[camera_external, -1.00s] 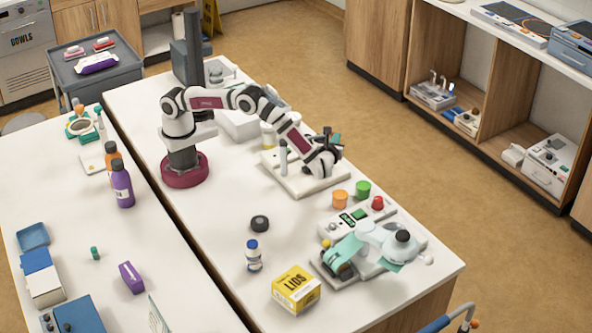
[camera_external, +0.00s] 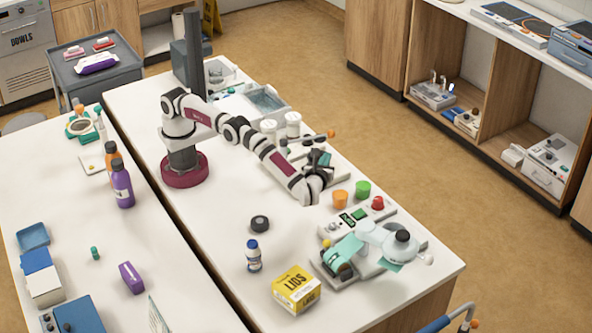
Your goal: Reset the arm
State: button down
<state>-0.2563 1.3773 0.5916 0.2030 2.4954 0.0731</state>
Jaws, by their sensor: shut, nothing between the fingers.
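My arm rises from its dark red base on the white table (camera_external: 215,230) and reaches out to the right. My gripper (camera_external: 309,201) points down just above or at the table top, left of the orange cup. It is shut with nothing in it; its fingertips are small in this view, and I cannot tell whether they touch the table. My arm hides part of the pale stand (camera_external: 318,152) behind it.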

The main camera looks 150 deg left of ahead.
jog(key=shift+r, duration=0.1)
jog(key=s+d+r+n+t+h, duration=0.1)
jog(key=s+d+r+t+h, duration=0.2)
jog(key=s+d+r, duration=0.4)
jog(key=s+d+r+n+t+h, duration=0.1)
jog(key=s+d+r+t+h, duration=0.25)
jog(key=d, duration=0.55)
jog(key=s+d+f+n+t+h, duration=0.1)
jog(key=s+d+f+t, duration=0.1)
jog(key=s+d, duration=0.3)
jog(key=s+d+f+t+h, duration=0.2)
jog(key=s+d, duration=0.4)
jog(key=s, duration=0.6)
jog(key=shift+d+f+n, duration=0.15)
jog(key=shift+f+n, duration=0.25)
jog(key=shift+f, duration=0.25)
jog(key=shift+w+h, duration=0.1)
jog(key=shift+h, duration=0.15)
